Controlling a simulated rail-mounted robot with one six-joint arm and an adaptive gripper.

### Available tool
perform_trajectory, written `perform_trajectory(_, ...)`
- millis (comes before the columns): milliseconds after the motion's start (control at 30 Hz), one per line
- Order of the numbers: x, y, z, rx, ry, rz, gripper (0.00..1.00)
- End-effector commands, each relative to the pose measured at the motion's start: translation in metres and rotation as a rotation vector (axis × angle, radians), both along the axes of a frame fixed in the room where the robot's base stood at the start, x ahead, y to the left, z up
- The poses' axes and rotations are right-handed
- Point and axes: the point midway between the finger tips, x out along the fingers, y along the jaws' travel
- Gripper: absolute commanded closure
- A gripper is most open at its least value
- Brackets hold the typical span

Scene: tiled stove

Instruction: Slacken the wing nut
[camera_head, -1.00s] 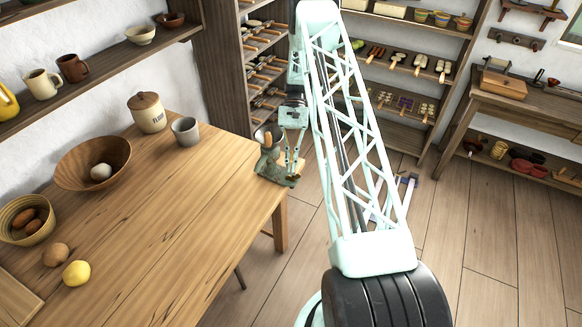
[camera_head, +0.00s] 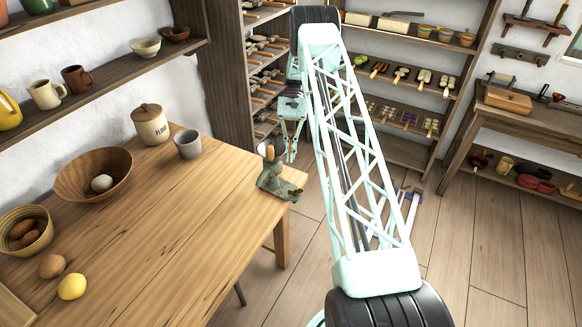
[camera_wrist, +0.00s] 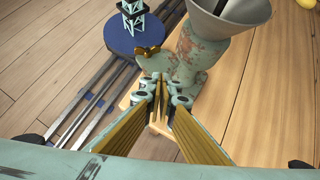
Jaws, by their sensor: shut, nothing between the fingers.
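A worn green metal grinder (camera_head: 271,178) with a funnel-shaped hopper stands at the right corner of the wooden table. In the wrist view the grinder (camera_wrist: 207,50) is at upper right, its grey hopper cut by the top edge. A brass wing nut (camera_wrist: 147,52) sits at the end of the grinder's side arm. The wing nut (camera_head: 296,192) is small in the head view. My gripper (camera_head: 291,158) is above and behind the grinder there. In the wrist view my gripper (camera_wrist: 160,78) has its fingertips together, empty, just below the wing nut in the picture. Contact does not show.
The wooden table (camera_head: 150,235) carries a flour jar (camera_head: 149,125), a grey cup (camera_head: 188,143), a wooden bowl (camera_head: 92,173) and a lemon (camera_head: 72,286). Shelves with utensils stand behind. Floor is open to the right of the table.

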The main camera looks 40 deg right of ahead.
Motion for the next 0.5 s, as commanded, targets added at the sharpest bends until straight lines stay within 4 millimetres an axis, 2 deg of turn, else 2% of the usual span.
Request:
perform_trajectory(200,0.013,-0.007,0.014,0.0,0.0,0.0,1.0)
perform_trajectory(500,0.018,-0.01,0.02,0.001,0.001,0.0,1.0)
